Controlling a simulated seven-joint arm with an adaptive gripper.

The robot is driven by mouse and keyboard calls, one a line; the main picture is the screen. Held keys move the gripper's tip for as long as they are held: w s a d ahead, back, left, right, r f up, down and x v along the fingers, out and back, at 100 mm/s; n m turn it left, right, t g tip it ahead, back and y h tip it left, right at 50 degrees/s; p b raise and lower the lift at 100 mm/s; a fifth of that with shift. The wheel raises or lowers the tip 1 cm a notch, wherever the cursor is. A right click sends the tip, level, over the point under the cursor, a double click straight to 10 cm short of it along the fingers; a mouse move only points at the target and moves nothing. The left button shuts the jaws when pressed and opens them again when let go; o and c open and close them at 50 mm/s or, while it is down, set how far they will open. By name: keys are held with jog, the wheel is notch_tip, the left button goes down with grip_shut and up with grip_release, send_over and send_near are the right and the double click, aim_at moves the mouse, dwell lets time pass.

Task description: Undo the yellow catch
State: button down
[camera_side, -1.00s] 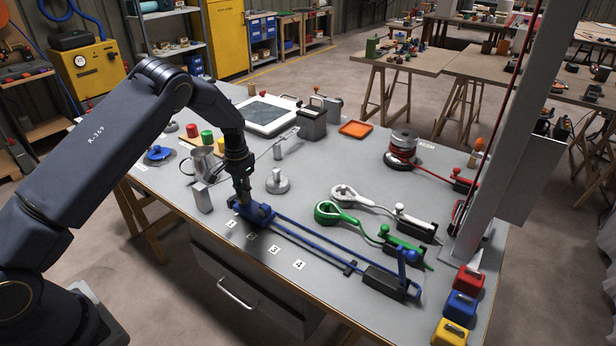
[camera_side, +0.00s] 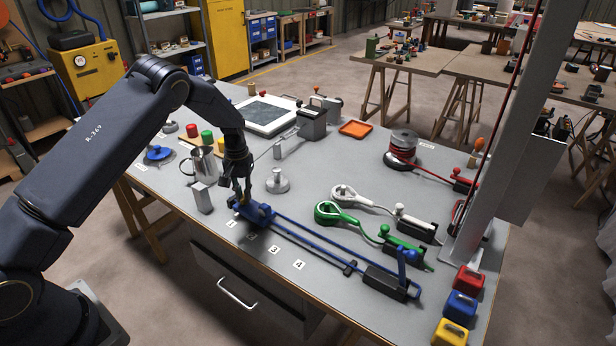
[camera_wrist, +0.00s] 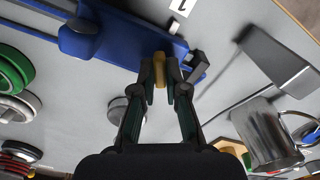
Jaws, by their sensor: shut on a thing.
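The yellow catch (camera_wrist: 159,70) stands up from the near end of the blue slide assembly (camera_wrist: 120,40) in the wrist view. My gripper (camera_wrist: 160,84) is shut on it, with one dark finger on each side. In the side view my gripper (camera_side: 241,197) comes down from above onto the left end of the blue assembly (camera_side: 258,213), whose two long rails run toward the lower right. The catch is tiny there, mostly hidden between the fingers. A small dark block (camera_wrist: 197,66) sits on the assembly's edge, just right of the catch in the wrist view.
Green (camera_side: 327,213) and white (camera_side: 344,193) ring-ended pieces lie further right. Number labels line the front.

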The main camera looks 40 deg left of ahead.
jog(key=n, duration=1.2)
jog(key=shift+n, duration=0.3)
dwell(0.4)
jog(key=c, duration=1.2)
grip_release()
jog(key=shift+r, duration=0.1)
notch_tip(320, 180, up, 12)
